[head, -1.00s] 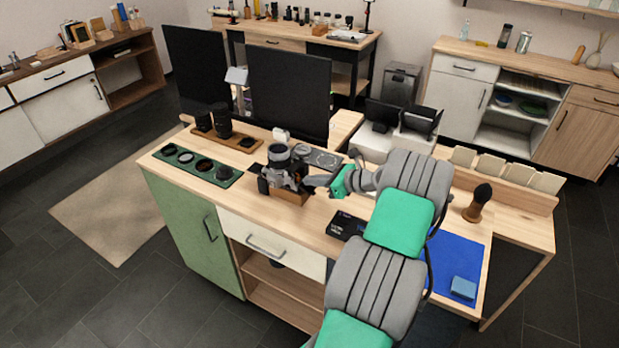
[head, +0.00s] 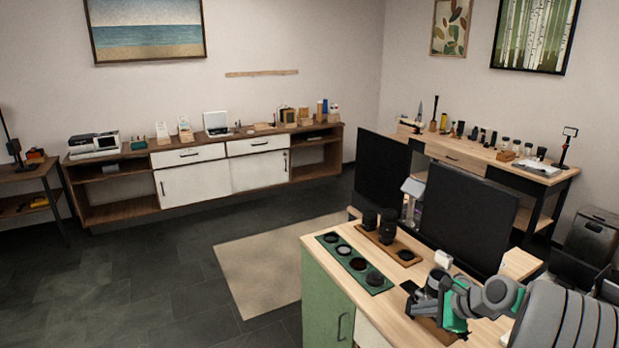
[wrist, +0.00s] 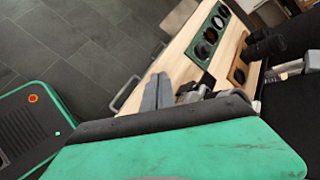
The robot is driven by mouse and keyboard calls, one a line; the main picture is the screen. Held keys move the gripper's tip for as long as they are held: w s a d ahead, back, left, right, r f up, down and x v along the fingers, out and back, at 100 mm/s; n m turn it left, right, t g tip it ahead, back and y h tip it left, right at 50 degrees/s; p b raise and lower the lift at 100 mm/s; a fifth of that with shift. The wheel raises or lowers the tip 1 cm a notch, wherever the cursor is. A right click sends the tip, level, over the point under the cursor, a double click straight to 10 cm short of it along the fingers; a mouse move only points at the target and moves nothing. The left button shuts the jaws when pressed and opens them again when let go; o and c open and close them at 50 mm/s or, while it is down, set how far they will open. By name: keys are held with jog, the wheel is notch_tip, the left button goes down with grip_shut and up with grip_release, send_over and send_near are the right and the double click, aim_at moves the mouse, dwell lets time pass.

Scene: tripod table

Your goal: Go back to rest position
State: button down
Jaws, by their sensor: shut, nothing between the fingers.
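My gripper (wrist: 158,84) shows in the wrist view as two grey fingers lying close together, shut and empty. They appear over the front side of the wooden workbench (wrist: 181,68). In the head view my arm comes in at the lower right, folded over the workbench (head: 320,241). Its wrist parts hide most of the camera on its wooden stand (head: 436,331). I cannot make out the fingertips clearly there.
Open dark floor (head: 150,285) and a beige rug (head: 270,262) lie left.

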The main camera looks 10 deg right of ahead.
jog(key=s+a+r+n+g+h, duration=0.1)
jog(key=s+a+r+n, duration=0.1)
jog(key=a+n, duration=0.3)
jog(key=s+a+r+n+g, duration=0.1)
jog(key=a+r+n, duration=0.25)
jog(key=a, duration=0.45)
jog(key=s+a+n+g+h, duration=0.1)
jog(key=s+a+n, duration=0.3)
jog(key=s+n, duration=0.2)
jog(key=s+a+r+n+g+h, duration=0.1)
jog(key=s+a+n, duration=0.4)
jog(key=s, duration=0.5)
jog(key=shift+s+a+r+n+h, duration=0.15)
jog(key=shift+a+r+n+h, duration=0.15)
jog(key=shift+n+h, duration=0.5)
